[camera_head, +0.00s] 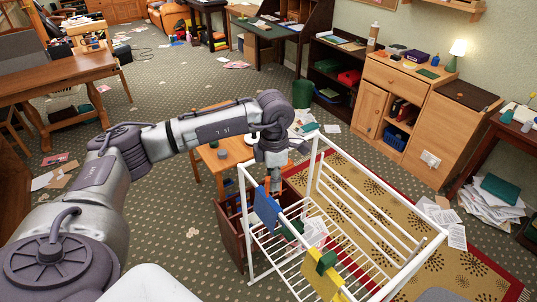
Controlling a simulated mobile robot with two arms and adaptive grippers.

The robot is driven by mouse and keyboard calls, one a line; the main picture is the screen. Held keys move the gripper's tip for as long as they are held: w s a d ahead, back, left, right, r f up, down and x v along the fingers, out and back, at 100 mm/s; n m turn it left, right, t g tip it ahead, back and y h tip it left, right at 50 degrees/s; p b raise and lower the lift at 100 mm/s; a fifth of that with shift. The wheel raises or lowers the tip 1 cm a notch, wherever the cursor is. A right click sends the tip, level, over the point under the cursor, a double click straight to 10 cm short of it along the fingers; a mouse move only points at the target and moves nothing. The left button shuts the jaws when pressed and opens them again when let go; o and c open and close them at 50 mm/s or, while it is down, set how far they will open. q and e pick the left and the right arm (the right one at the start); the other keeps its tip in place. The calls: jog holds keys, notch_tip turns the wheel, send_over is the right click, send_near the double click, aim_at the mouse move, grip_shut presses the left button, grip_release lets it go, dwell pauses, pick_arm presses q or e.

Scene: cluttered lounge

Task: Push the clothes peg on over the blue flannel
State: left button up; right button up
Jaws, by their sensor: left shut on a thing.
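The blue flannel (266,207) hangs over the left top rail of a white drying rack (318,178). My left gripper (275,184) points down just above the flannel and the rail. It is shut on the clothes peg, which is mostly hidden by the fingers; a small orange sliver shows beside them. At this size I cannot tell whether the peg touches the flannel. My right gripper is not in view.
A yellow cloth (323,283) with a dark green piece (327,261) hangs on the rack's near rail. A small wooden table (211,158) and a brown box (229,231) stand left of the rack. Papers (457,236) litter the floor at right.

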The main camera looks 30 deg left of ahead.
pick_arm(q)
jog(key=w+a+r+n, duration=0.1)
jog(key=a+n, duration=0.2)
jog(key=n, duration=0.1)
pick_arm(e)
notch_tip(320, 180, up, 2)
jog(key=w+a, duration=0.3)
pick_arm(q)
jog(key=b, duration=0.4)
send_over(269, 198)
jog(key=shift+f, duration=2.6)
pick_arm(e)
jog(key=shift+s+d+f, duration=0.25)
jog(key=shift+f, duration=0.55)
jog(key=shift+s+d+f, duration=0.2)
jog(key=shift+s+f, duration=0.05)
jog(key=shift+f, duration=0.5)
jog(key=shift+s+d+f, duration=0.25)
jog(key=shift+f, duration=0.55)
pick_arm(q)
jog(key=shift+f, duration=0.15)
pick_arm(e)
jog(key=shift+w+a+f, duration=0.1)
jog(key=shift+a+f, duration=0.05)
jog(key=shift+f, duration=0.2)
pick_arm(q)
jog(key=shift+f+b, duration=0.65)
jog(key=shift+b, duration=0.1)
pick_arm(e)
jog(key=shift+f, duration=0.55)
